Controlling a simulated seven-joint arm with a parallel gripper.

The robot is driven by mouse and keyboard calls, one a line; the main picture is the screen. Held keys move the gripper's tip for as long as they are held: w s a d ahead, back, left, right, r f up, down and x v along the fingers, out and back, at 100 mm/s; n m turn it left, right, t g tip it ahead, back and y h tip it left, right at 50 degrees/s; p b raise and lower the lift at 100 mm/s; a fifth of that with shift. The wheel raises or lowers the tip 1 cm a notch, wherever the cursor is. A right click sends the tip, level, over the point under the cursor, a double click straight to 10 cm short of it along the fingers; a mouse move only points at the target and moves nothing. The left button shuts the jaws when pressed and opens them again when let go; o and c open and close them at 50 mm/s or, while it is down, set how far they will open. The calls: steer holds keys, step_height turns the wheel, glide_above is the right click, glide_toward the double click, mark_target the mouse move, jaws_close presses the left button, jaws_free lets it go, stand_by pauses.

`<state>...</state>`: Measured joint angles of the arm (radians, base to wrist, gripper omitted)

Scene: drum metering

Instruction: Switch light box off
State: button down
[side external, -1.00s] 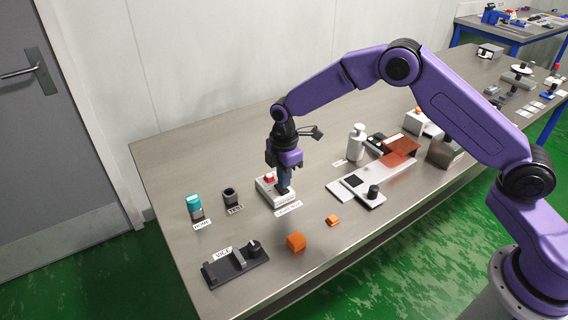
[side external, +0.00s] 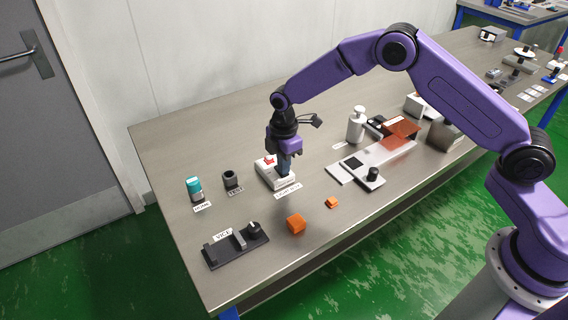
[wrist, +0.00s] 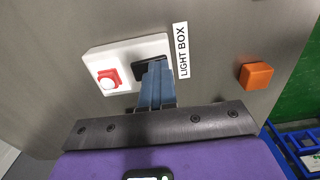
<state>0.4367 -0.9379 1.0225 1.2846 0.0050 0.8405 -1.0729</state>
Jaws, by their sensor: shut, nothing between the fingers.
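The light box (side external: 267,178) is a white box lying on the metal table, with a red switch and a dark area on its top. In the wrist view the box (wrist: 104,56) shows a red square (wrist: 118,73) with a round white part on its left half, and a black slot or rocker (wrist: 138,52) on its right half. A "LIGHT BOX" label (wrist: 182,50) lies beside it. My gripper (side external: 285,176) points down over the right part of the box. Its fingers (wrist: 157,68) are shut and empty, with the tips at the black part. I cannot tell whether they touch it.
An orange cube (side external: 296,224) and a smaller orange piece (side external: 332,202) lie in front. A teal-capped vial (side external: 195,189), a dark cup (side external: 231,180) and a black vice (side external: 236,245) are to the left. A white bottle (side external: 356,125) and a slide device (side external: 362,170) stand right.

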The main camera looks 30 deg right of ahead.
steer(key=shift+w+f, duration=0.1)
steer(key=shift+f, duration=0.05)
steer(key=shift+w+r, duration=0.25)
steer(key=shift+w, duration=0.4)
steer(key=shift+r, duration=0.1)
step_height(320, 180, up, 14)
stand_by(0.3)
steer(key=shift+w, duration=0.1)
steer(key=shift+w+a, duration=0.1)
steer(key=shift+w, duration=0.2)
stand_by(0.5)
